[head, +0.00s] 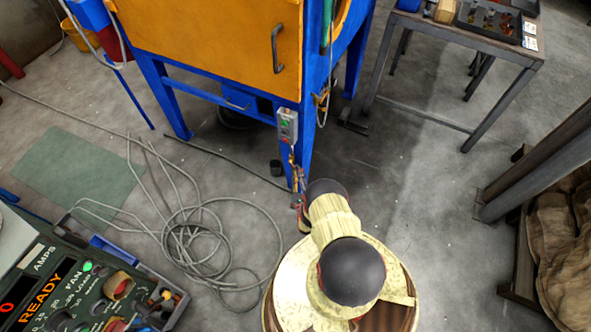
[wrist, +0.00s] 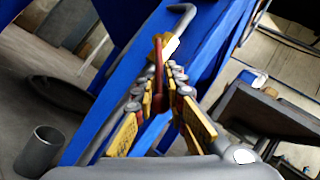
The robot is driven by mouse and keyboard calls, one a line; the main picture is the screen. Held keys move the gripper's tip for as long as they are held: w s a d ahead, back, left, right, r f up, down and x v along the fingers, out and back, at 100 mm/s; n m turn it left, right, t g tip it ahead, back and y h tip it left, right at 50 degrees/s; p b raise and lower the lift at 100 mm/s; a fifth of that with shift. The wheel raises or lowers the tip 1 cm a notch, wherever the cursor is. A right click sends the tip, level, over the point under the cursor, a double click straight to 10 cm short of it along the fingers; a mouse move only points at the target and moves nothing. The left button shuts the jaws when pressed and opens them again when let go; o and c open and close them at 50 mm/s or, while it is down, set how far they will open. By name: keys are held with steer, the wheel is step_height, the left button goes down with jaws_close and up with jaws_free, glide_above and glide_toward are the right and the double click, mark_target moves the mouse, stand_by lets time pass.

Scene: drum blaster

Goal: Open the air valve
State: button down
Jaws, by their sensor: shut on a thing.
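The air valve sits low on the blue front leg of the cabinet, and its thin red handle (wrist: 158,55) shows in the wrist view between my fingers. My gripper (wrist: 166,82) is shut on this handle, with yellow-padded fingers on both sides. In the head view my gripper (head: 296,175) reaches the leg just below a grey switch box (head: 288,125). A grey bent pipe (wrist: 185,12) shows above the handle in the wrist view. My fingers hide much of the valve body, so its exact angle is unclear.
The blue cabinet has an orange door (head: 215,40). Coiled grey hose (head: 190,235) lies on the floor at left. A dark cup (head: 277,168) stands near the leg. A control panel (head: 85,285) is at lower left, a metal table (head: 460,40) at upper right.

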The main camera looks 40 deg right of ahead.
steer(key=shift+d, duration=0.1)
steer(key=c, duration=2)
jaws_free()
steer(key=shift+o, duration=0.2)
